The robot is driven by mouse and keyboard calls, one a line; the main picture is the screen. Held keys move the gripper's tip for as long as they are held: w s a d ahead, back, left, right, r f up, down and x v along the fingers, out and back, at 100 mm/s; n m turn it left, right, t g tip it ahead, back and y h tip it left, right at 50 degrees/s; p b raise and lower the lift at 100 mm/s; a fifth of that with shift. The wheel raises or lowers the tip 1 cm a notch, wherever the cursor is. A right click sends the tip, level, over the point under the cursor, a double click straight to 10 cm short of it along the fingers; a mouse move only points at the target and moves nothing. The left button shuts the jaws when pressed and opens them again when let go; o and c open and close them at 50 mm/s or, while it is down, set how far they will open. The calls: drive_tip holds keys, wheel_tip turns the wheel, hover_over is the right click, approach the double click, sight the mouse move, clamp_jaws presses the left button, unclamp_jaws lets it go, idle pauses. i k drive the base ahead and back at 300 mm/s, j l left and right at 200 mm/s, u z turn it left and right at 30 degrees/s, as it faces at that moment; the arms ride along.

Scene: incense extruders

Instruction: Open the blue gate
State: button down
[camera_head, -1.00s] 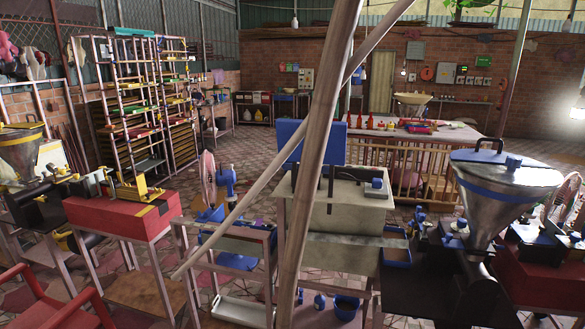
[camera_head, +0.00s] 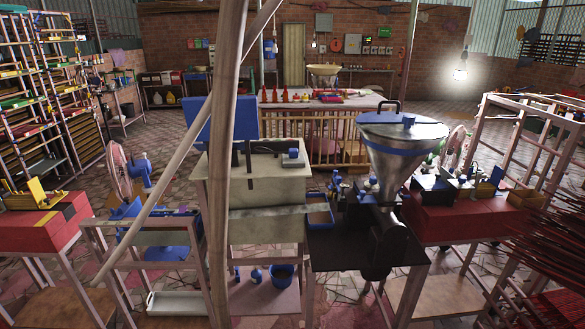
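I cannot tell which blue part is the gate. An upright blue panel (camera_head: 190,123) stands behind the pale box-shaped machine (camera_head: 270,185), partly hidden by a thick pole. A small blue tray (camera_head: 320,214) sits at the end of that machine's flat chute. To its right stands an extruder with a metal funnel hopper (camera_head: 395,160) that has a blue band around it and a lid with a dark handle. My gripper is out of view.
A thick upright pole (camera_head: 220,240) and a thin slanted pole (camera_head: 175,185) cross the near view. A red machine (camera_head: 450,215) and bundles of dark red sticks (camera_head: 555,245) stand at right. Shelves (camera_head: 60,120) stand at left. Open floor (camera_head: 440,125) shows at the back right.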

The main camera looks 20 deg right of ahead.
sight(362, 199)
drive_tip(key=i+l, duration=0.15)
drive_tip(key=i, duration=0.2)
drive_tip(key=i+l, duration=0.15)
drive_tip(key=i, duration=0.25)
drive_tip(key=i+l, duration=0.15)
drive_tip(key=i, duration=0.2)
